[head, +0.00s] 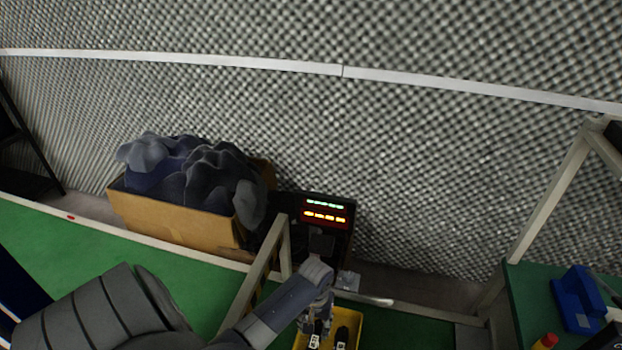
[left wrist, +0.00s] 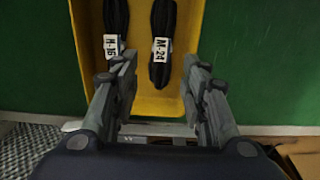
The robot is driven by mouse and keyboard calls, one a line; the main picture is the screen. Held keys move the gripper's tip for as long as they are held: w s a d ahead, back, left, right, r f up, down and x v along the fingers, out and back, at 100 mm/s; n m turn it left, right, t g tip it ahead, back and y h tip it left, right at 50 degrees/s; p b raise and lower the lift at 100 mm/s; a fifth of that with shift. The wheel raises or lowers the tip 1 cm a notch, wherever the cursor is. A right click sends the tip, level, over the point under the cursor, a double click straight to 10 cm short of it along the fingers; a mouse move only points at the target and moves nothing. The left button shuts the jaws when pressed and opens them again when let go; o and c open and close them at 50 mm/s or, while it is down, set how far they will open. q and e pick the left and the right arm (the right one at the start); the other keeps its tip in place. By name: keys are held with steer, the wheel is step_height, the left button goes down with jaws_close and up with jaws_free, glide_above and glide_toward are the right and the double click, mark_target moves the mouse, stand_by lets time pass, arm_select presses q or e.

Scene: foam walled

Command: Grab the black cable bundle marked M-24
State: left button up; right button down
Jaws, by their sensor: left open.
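The black cable bundle marked M-24 (left wrist: 162,20) lies in a yellow tray (left wrist: 191,8) in the left wrist view, with its white label facing up. A second black bundle (left wrist: 117,14), whose label seems to read H-16, lies to its left. My left gripper (left wrist: 160,84) is open, one finger on each side of the lower end of the M-24 bundle; the left finger partly covers the H-16 bundle's end. In the head view my left gripper (head: 318,322) is over the tray (head: 358,330) at the bottom. I cannot tell whether the fingers touch anything. My right gripper is out of view.
A cardboard box (head: 180,220) with dark, lumpy foam stands by the foam wall. A black device with lit indicators (head: 325,212) is beside it. A wooden frame post (head: 262,270) rises near my left arm. A blue container (head: 577,300) sits on the green surface at right.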

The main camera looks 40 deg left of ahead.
arm_select(q)
steer(key=b, duration=0.1)
glide_above(313, 340)
steer(key=f, duration=0.5)
steer(key=shift+d, duration=0.35)
steer(key=shift+f, duration=0.2)
steer(key=f, duration=0.1)
steer(key=f+b, duration=0.1)
steer(key=f, duration=0.3)
steer(key=shift+w+a, duration=0.1)
steer(key=shift+a, duration=0.2)
steer(key=c, duration=0.9)
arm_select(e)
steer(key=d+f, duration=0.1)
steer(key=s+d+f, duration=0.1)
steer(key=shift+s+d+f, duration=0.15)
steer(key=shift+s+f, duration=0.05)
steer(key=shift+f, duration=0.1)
